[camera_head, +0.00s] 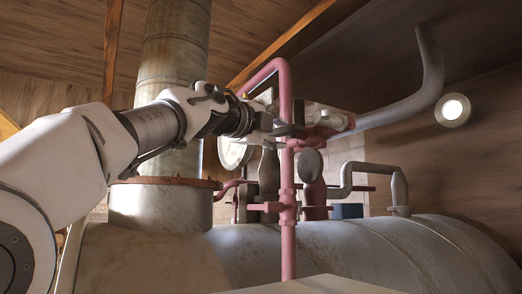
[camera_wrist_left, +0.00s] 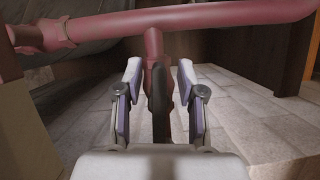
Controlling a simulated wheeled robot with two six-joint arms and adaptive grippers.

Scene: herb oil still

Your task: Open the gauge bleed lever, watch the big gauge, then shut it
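My left gripper (camera_head: 290,128) reaches in from the left, at the upright pink pipe (camera_head: 288,240). In the left wrist view its two fingers (camera_wrist_left: 160,78) stand apart, one on each side of a dark upright lever (camera_wrist_left: 160,115) below a pink pipe joint. There is a gap between the lever and each finger. I take this dark piece for the bleed lever, but its base is hidden by the gripper. A white-faced round gauge (camera_head: 233,156) sits behind my arm, partly covered, and its needle cannot be read. My right gripper is out of view.
The large grey boiler drum (camera_head: 370,248) fills the lower part. A broad metal chimney (camera_head: 175,55) rises behind my arm. A grey round disc (camera_head: 309,165) and a bent grey pipe (camera_head: 370,167) stand close to the right of the pink pipe.

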